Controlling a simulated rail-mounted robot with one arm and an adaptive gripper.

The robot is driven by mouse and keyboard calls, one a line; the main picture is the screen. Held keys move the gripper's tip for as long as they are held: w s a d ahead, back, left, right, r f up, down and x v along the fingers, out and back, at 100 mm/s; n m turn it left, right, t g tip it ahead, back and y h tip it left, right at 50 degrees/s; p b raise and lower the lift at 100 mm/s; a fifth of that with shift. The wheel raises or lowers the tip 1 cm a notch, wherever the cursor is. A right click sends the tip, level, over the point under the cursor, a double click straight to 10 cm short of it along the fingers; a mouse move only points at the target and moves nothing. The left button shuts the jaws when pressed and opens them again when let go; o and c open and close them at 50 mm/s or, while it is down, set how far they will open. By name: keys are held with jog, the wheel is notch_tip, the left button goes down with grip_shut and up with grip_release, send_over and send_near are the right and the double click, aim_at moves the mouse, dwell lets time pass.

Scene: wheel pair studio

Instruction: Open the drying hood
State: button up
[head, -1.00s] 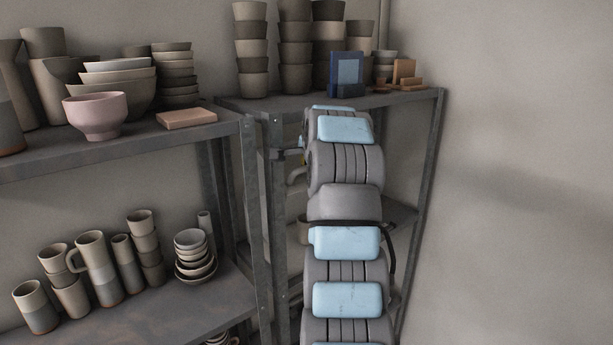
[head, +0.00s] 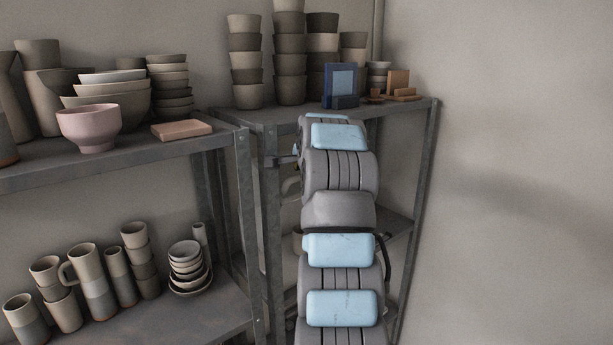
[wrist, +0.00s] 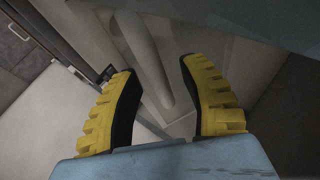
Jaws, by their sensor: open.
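My gripper (wrist: 158,70) shows in the wrist view with its two yellow, black-padded fingers spread apart and nothing clasped. A pale grey round bar or post (wrist: 146,58) runs between and beyond the fingers; I cannot tell whether it touches them or whether it belongs to the drying hood. I cannot make out the drying hood for certain in either view. In the head view my grey and light blue arm fills the middle, and my gripper is mostly hidden behind it.
In the head view, a metal shelf (head: 60,176) on the left holds bowls and a pink bowl (head: 89,128). A second rack (head: 432,150) behind my arm carries stacked pots (head: 290,60) and a blue framed object (head: 340,82). Bare wall (head: 530,180) is on the right.

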jog(key=shift+s, duration=0.1)
jog(key=v, duration=1.2)
jog(key=shift+c, duration=0.2)
